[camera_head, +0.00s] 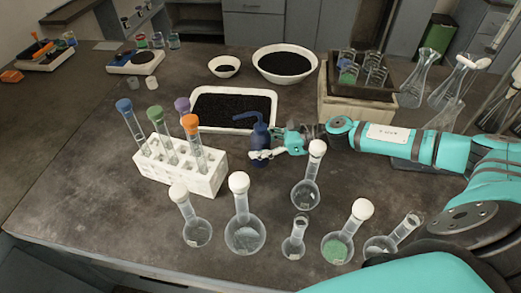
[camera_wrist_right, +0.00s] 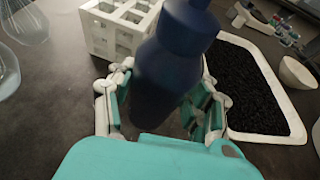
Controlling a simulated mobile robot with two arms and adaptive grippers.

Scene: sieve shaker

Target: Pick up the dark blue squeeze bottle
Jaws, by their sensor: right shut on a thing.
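The dark blue squeeze bottle (camera_head: 259,143) stands upright at the middle of the table in the head view, its bent spout pointing left. My right gripper (camera_head: 262,154) reaches it from the right and is shut around its body. In the right wrist view, the bottle (camera_wrist_right: 172,72) fills the space between the two fingers of my right gripper (camera_wrist_right: 165,105). Whether its base touches the table cannot be told. My left gripper does not show in either view.
A white rack (camera_head: 180,165) with capped tubes stands left of the bottle. A white tray of dark grains (camera_head: 234,92) lies behind it. Several round flasks (camera_head: 245,232) stand in front. Glass flasks (camera_head: 430,65) stand at the far right. Bare table lies at the left.

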